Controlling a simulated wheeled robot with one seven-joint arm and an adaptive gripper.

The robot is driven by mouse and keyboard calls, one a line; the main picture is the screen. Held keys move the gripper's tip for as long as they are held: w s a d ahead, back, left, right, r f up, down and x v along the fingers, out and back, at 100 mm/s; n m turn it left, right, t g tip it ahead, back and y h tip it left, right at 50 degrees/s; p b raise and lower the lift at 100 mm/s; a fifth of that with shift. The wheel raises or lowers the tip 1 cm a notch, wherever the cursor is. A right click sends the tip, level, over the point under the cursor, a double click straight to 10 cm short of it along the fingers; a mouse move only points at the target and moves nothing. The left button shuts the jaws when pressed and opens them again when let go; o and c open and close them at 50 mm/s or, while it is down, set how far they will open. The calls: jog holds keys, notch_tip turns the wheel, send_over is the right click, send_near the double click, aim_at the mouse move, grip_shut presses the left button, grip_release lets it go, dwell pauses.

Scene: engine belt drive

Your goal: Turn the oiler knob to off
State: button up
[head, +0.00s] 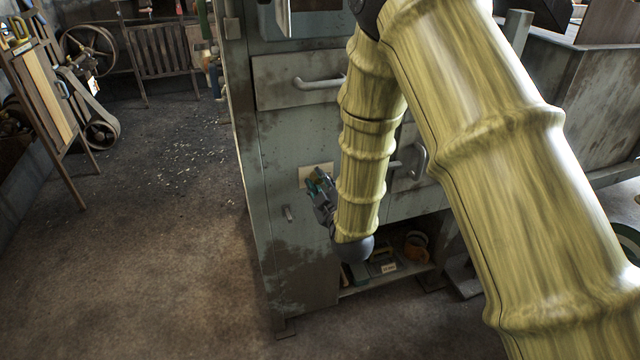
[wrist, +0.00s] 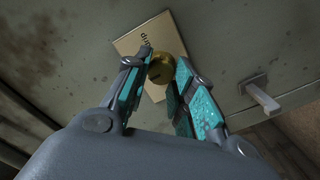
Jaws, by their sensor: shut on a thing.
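The oiler knob is a round brass knob (wrist: 160,67) on a tan plate (wrist: 137,40) fixed to the grey-green cabinet, seen in the wrist view. In the head view my gripper (head: 319,182) is at the cabinet front, over the pale plate (head: 312,171). The knob is hidden there behind the gripper.
The cabinet (head: 285,235) has a drawer handle (head: 318,82) above and a small lever handle (head: 288,213) below left; a handle also shows in the wrist view (wrist: 262,97). A low shelf (head: 385,280) holds several items. The floor on the left (head: 150,250) is clear.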

dwell(0.3)
jog(key=o, duration=1)
jog(key=shift+o, duration=0.2)
jog(key=shift+s, duration=0.1)
jog(key=v, duration=1.1)
jog(key=shift+s+d, duration=0.15)
jog(key=shift+s, duration=0.2)
